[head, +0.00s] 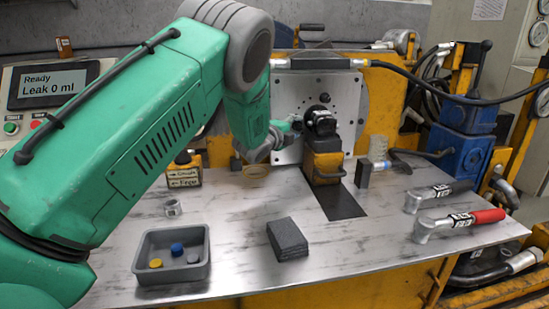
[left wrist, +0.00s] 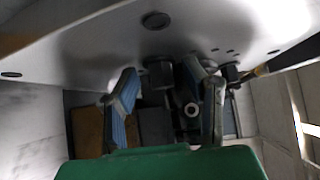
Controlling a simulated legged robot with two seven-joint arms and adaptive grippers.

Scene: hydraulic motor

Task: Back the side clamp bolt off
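The dark round motor (head: 320,122) sits on a yellow block (head: 325,160) in front of the grey face plate (head: 345,85). My left arm reaches across from the left, and my left gripper (head: 284,128) is just left of the motor, partly hidden by its own wrist. In the left wrist view, the left gripper's (left wrist: 165,102) two fingers are spread apart. A small ring-ended part (left wrist: 191,109) shows between them, nearer the right finger; I cannot tell whether it is the side clamp bolt or whether a finger touches it. My right gripper is not in view.
A grey tray (head: 142,272) with small coloured pieces stands front left, and a dark block (head: 287,240) lies mid-table. Two torque wrenches (head: 459,222) lie at right. A black hose (head: 440,90) crosses the upper right. The display (head: 55,86) reads "Ready, Leak 0 ml".

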